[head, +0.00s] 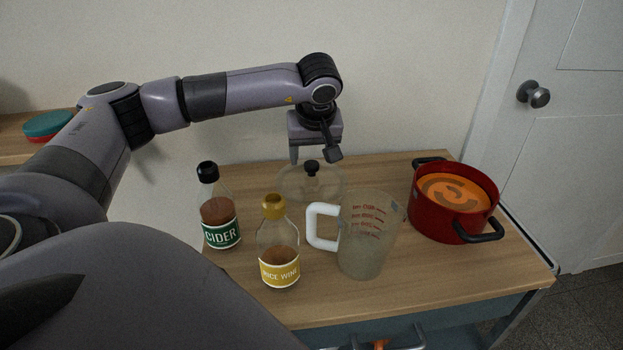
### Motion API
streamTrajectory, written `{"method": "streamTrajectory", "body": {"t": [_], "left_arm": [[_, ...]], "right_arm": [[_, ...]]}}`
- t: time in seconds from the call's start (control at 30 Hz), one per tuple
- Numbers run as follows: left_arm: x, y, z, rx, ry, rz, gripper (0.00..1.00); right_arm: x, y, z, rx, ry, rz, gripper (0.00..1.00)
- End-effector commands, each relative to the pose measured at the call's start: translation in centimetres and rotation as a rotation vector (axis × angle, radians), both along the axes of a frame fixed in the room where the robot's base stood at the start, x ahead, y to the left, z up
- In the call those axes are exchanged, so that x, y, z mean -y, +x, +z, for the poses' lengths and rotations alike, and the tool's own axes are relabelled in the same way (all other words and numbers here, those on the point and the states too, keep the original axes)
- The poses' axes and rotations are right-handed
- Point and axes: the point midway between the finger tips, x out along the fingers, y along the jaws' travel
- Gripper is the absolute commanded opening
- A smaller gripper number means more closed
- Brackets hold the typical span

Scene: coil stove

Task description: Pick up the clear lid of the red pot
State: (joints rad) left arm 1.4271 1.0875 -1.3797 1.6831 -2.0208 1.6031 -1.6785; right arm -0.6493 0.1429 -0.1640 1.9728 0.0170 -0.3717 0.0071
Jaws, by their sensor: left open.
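The clear lid (292,187) lies on the wooden counter towards the back, with a black knob (312,167) on top. My left gripper (313,158) is open and points down over the lid, its fingers close around or just above the knob; I cannot tell whether they touch it. The red pot (440,213) stands uncovered at the right of the counter, with orange soup in it and black handles. My right gripper is not in view.
A cider bottle (219,215) and a rice wine bottle (278,250) stand at the left front of the counter (440,275). A clear measuring jug (365,245) with a white handle stands between the lid and the pot. A wall rises behind.

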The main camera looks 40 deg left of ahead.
Motion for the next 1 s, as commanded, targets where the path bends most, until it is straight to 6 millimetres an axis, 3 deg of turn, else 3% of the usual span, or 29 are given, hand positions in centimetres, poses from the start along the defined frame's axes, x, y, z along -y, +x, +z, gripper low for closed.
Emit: {"method": "streamTrajectory", "body": {"t": [0.2,0.47,0.67,1.0], "left_arm": [[-0.8,0.8,-2.4,-0.001,0.001,0.000,0.65],[-0.8,0.9,-2.7,0.001,0.001,0.000,0.65],[-0.8,0.9,-2.6,0.001,0.001,0.000,0.00],[-0.8,0.9,-2.4,0.003,0.000,0.000,0.00]], "right_arm": [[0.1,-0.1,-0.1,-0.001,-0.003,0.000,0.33],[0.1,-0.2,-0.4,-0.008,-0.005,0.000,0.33],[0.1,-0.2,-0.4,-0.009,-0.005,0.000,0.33],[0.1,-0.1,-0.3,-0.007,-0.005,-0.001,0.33]]}}
